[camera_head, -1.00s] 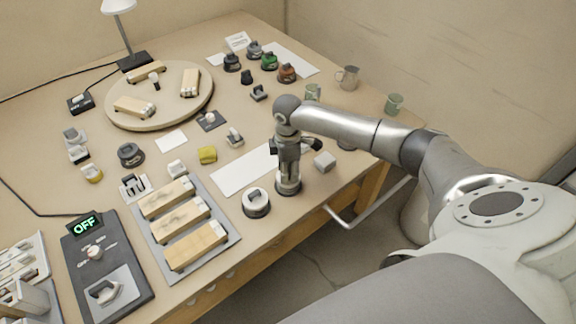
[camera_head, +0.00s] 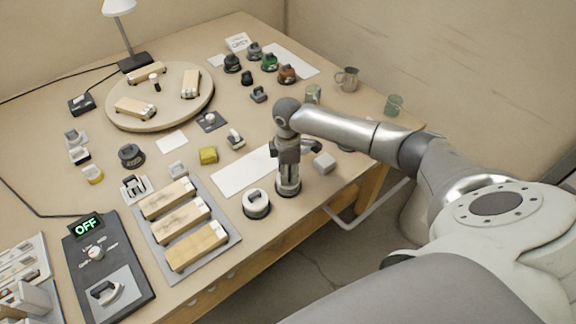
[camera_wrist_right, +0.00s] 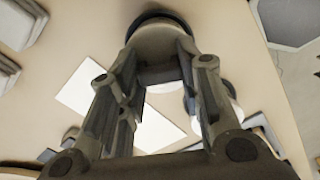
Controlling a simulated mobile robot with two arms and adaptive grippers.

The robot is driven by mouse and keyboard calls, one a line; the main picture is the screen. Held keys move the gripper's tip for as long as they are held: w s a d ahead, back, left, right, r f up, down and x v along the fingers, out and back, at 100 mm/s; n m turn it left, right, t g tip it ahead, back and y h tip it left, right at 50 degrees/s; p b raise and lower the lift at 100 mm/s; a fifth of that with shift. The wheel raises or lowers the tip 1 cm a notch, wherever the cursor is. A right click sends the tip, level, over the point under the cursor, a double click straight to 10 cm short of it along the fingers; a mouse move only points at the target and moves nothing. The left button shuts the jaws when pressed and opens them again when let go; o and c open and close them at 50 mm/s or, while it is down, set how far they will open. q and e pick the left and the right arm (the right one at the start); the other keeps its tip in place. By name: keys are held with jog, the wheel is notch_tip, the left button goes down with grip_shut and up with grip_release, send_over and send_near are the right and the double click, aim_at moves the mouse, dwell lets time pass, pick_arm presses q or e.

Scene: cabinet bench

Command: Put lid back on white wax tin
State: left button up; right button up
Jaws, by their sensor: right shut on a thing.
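My right gripper (camera_head: 288,181) points straight down near the front edge of the bench. It is shut on a round pale piece with a dark rim (camera_wrist_right: 160,42), which looks like the lid. The fingers hide part of it, and I cannot tell whether it touches the bench. The white wax tin (camera_head: 256,204), a short round thing with a white upper part and dark base, stands just left of the gripper. It seems to show beside a finger in the wrist view (camera_wrist_right: 228,97). My left gripper is not in view.
A white sheet (camera_head: 243,171) lies behind the tin. A grey tray (camera_head: 226,241) with wooden blocks lies to the left. Several dark and coloured tins (camera_head: 269,62) stand at the back.

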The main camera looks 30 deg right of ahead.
jog(key=shift+p, duration=0.4)
dwell(0.6)
jog(key=o, duration=1.4)
jog(key=shift+c, duration=0.2)
jog(key=shift+r, duration=0.1)
jog(key=shift+r+p, duration=3.45)
jog(key=shift+p, duration=0.45)
jog(key=shift+c, duration=0.4)
grip_shut()
